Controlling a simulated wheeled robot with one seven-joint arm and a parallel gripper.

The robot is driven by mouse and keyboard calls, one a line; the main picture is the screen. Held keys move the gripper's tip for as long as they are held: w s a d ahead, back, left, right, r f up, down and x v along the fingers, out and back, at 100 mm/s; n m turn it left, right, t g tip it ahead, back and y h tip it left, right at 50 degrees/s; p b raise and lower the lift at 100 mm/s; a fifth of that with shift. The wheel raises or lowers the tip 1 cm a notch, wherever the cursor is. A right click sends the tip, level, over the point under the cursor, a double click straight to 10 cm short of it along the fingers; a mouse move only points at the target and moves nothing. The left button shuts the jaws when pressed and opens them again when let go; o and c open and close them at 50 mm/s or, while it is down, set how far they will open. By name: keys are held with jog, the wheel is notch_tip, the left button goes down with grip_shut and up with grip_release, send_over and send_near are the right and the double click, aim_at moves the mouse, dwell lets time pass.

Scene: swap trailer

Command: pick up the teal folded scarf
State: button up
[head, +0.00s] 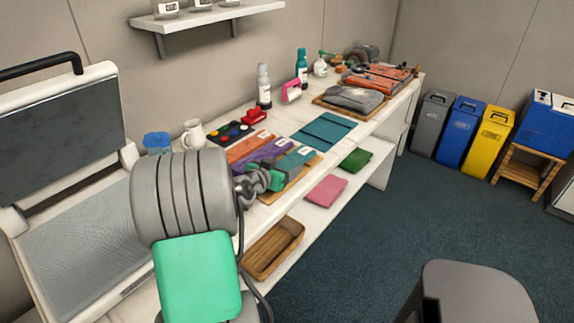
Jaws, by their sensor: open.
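A teal folded scarf (296,160) with a small white tag lies at the right end of a row of folded cloths on a wooden board on the counter. A purple one (262,151) and an orange one (246,146) lie to its left. A larger flat teal folded cloth (324,130) lies farther right along the counter; I cannot tell for sure which teal piece is the scarf. My gripper (272,181) is open, small and partly hidden behind my arm, over or beside the near edge of the board. It appears empty, close to the tagged teal piece.
Behind the row are a dark paint palette (232,132), a white mug (193,134) and bottles (264,88). Farther along lies a grey folded garment (353,98). The lower shelf holds pink (326,190) and green (355,159) cloths and a basket (272,249). A grey chair (475,290) stands front right; floor between is clear.

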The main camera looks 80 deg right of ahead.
jog(key=shift+d+f, duration=0.1)
jog(key=shift+d, duration=0.15)
jog(key=shift+a, duration=0.1)
jog(key=c, duration=1.3)
